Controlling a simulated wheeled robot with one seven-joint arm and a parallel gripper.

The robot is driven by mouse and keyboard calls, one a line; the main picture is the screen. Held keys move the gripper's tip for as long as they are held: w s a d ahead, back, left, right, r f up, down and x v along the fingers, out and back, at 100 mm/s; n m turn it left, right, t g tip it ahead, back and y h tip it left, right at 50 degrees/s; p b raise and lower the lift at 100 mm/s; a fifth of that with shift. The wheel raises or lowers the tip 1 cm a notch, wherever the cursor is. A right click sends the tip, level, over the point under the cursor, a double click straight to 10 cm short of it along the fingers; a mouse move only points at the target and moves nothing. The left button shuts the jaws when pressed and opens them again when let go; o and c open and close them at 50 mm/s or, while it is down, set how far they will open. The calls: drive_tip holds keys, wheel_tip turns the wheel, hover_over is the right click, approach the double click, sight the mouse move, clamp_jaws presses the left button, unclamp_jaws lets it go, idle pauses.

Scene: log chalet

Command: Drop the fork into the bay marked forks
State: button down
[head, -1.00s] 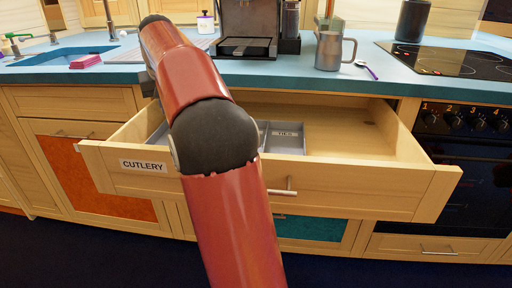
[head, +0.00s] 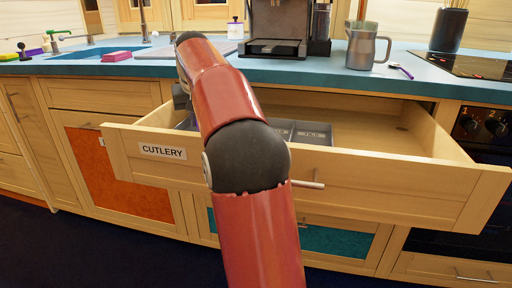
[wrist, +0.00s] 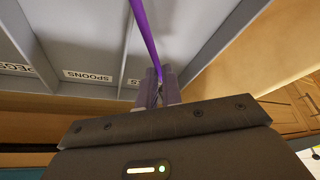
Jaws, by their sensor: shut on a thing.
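My gripper (wrist: 158,88) is shut on a thin purple handle, which I take for the fork (wrist: 144,30); its tines are not clear to see. The wrist view shows it over a grey divided tray (wrist: 105,35). One bay label reads SPOONS (wrist: 87,76), one to its left ends in EGS, and one beside the fingers is mostly hidden, ending in S. I cannot read a forks label.
The drawer's right part (head: 400,140) is bare wood. On the blue counter stand a coffee machine (head: 275,30), a metal jug (head: 362,48) and a dark cylinder (head: 447,30). A purple-handled utensil (head: 402,70) lies beside the jug. The hob (head: 475,65) is at right.

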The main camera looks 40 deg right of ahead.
drive_tip(key=c, duration=1.5)
unclamp_jaws()
drive_tip(key=shift+r, duration=0.1)
drive_tip(key=p+v, duration=0.2)
drive_tip(key=v, duration=0.5)
drive_tip(key=shift+s+a+r, duration=0.1)
drive_tip(key=shift+s+r, duration=0.1)
drive_tip(key=shift+r, duration=0.1)
